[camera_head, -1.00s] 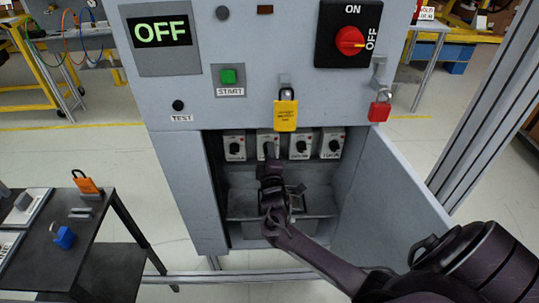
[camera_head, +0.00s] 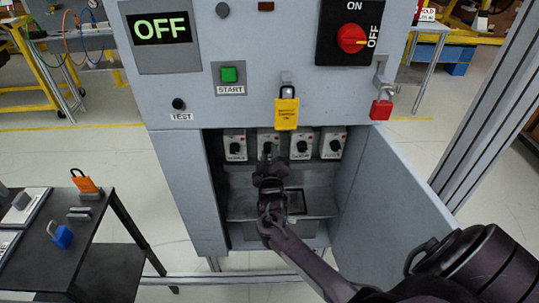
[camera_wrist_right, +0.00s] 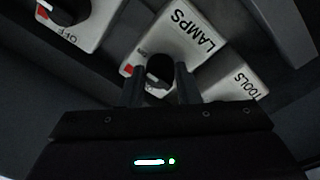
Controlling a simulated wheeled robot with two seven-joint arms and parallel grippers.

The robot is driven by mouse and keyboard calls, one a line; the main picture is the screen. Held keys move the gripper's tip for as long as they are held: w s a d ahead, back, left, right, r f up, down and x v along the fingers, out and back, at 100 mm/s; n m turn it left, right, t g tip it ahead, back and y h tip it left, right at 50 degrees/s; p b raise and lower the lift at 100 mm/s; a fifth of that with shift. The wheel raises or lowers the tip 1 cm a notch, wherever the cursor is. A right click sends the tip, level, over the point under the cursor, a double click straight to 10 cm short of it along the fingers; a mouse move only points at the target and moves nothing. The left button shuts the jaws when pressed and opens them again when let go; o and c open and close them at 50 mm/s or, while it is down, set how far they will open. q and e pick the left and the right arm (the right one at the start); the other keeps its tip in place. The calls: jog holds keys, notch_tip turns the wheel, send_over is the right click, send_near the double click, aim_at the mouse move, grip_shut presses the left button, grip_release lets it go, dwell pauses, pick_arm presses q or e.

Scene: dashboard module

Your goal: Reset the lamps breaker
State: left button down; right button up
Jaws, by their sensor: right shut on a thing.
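The lamps breaker is a pale grey box with the word LAMPS (camera_wrist_right: 196,32) and a black rotary knob (camera_wrist_right: 159,68) in the right wrist view. My right gripper (camera_wrist_right: 160,84) has its two dark fingers on either side of this knob and is shut on it. In the head view the lamps breaker (camera_head: 262,135) is second from left in a row inside the open cabinet bay. My right gripper (camera_head: 268,158) reaches it from below and covers part of its knob. My left gripper is not in view.
Neighbouring breakers (camera_head: 302,143) stand close on both sides; one is labelled TOOLS (camera_wrist_right: 238,90). The cabinet door (camera_head: 385,200) stands open at right. A yellow tag (camera_head: 286,114) and a red padlock (camera_head: 381,109) hang above. A dark cart (camera_head: 45,262) stands at left.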

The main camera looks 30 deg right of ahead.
dwell(0.4)
jog(key=o, duration=1)
jog(key=v, duration=0.8)
